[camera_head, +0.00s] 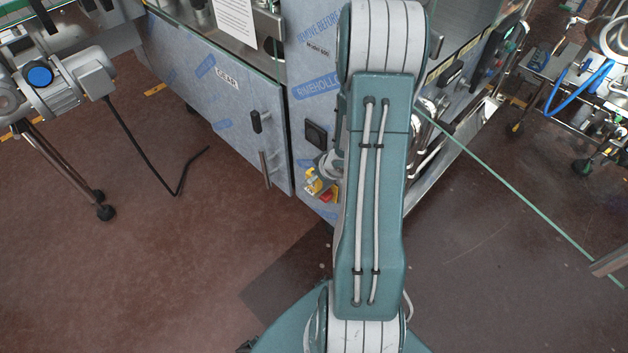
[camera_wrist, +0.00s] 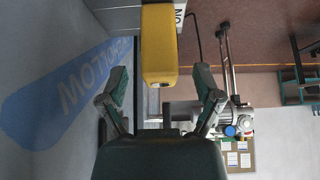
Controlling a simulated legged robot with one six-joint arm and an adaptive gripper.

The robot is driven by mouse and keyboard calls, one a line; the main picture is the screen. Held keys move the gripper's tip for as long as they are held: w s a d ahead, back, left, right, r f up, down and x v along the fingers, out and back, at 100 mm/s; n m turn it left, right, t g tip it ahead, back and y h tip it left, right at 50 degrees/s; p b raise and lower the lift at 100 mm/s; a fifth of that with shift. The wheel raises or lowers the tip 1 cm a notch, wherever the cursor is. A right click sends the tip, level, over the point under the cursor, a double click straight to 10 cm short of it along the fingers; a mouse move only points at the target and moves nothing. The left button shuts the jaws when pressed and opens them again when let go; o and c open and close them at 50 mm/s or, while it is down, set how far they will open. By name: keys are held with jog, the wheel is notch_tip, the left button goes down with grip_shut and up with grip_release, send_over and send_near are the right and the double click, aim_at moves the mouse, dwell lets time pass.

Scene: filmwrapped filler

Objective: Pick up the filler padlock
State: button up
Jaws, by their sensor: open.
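The padlock (camera_wrist: 160,48) is a yellow block in the upper middle of the wrist view, its rounded lower end facing my gripper. My gripper (camera_wrist: 162,76) is open, with one finger on each side of the padlock's lower end. Gaps show between the padlock and both fingers, so it is not clamped. In the head view, a small yellow item (camera_head: 313,184) beside a red part shows at the lower front of the film-covered cabinet, left of my arm. My arm hides most of my gripper there.
The filler cabinet (camera_head: 225,100) has blue-printed film, door handles and a black latch (camera_head: 315,134). A motor unit (camera_head: 65,78) on legs stands left, with a black cable hanging to the floor. Brown floor (camera_head: 150,260) is clear at left. Machinery with blue hose (camera_head: 575,90) stands right.

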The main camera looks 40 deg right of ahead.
jog(key=x, duration=0.3)
jog(key=shift+w+f, duration=0.15)
jog(key=shift+f, duration=0.05)
grip_shut()
jog(key=shift+r, duration=0.1)
